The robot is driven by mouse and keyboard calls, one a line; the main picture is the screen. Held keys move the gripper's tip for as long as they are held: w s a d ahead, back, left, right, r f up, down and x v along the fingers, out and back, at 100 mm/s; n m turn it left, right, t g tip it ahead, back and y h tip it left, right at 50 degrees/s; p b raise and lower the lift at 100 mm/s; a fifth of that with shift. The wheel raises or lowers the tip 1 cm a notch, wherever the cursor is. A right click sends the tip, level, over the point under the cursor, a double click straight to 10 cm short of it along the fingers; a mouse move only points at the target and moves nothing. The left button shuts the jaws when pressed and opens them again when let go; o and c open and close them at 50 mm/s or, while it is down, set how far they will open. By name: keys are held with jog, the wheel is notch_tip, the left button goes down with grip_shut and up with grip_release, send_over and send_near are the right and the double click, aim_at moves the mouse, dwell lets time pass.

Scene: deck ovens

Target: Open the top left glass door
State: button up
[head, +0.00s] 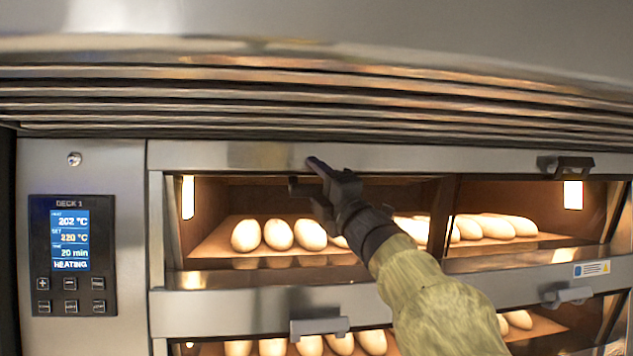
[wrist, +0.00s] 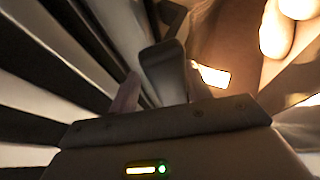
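The top left glass door (head: 225,155) is on the upper deck, left of a second glass door, and looks closed, with its steel top rail in line with its neighbour's. My gripper (head: 318,182) is at that top rail, at the middle of the door, and hides most of its handle. In the wrist view the dark door handle (wrist: 164,75) stands between the two fingers of my gripper (wrist: 160,88). The fingers appear to press on it from both sides.
The top right door has a dark handle (head: 567,166). Lower doors have grey handles (head: 320,327) below my arm. A control panel (head: 72,255) is at the left. Lit loaves (head: 278,235) lie behind the glass. A ribbed steel hood (head: 300,90) overhangs above.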

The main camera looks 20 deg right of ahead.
jog(key=shift+s+f, duration=0.1)
jog(key=shift+s+f+b, duration=0.15)
jog(key=shift+b, duration=0.2)
jog(key=b+v, duration=0.8)
jog(key=v, duration=0.8)
jog(key=shift+s+f+b, duration=0.2)
jog(key=shift+s+b, duration=0.1)
jog(key=shift+b, duration=0.05)
jog(key=shift+d, duration=0.15)
